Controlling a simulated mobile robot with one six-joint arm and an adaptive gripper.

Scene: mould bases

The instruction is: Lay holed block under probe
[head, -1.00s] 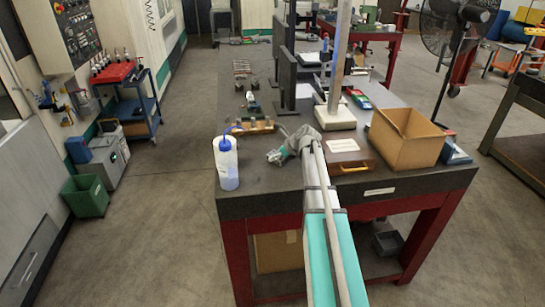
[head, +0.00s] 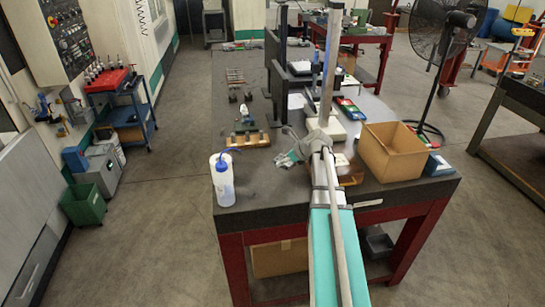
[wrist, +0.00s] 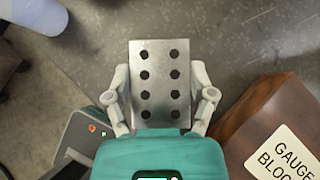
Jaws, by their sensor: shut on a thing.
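The holed block (wrist: 160,107) is a grey metal plate with two columns of dark round holes, seen in the wrist view. My gripper (wrist: 160,92) is shut on it, with one finger at each long side. In the head view my gripper (head: 290,155) hangs over the near part of the dark table, right of the bottle; the block is hard to make out there. A tall grey column on a pale base (head: 325,128) stands just behind my gripper. I cannot clearly make out the probe in either view.
A white bottle (head: 223,182) stands left of my gripper. A cardboard box (head: 393,153) stands to the right. A wooden box labelled gauge block (wrist: 262,128) is close to the right of my gripper. A wooden rack (head: 248,140) lies behind the bottle.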

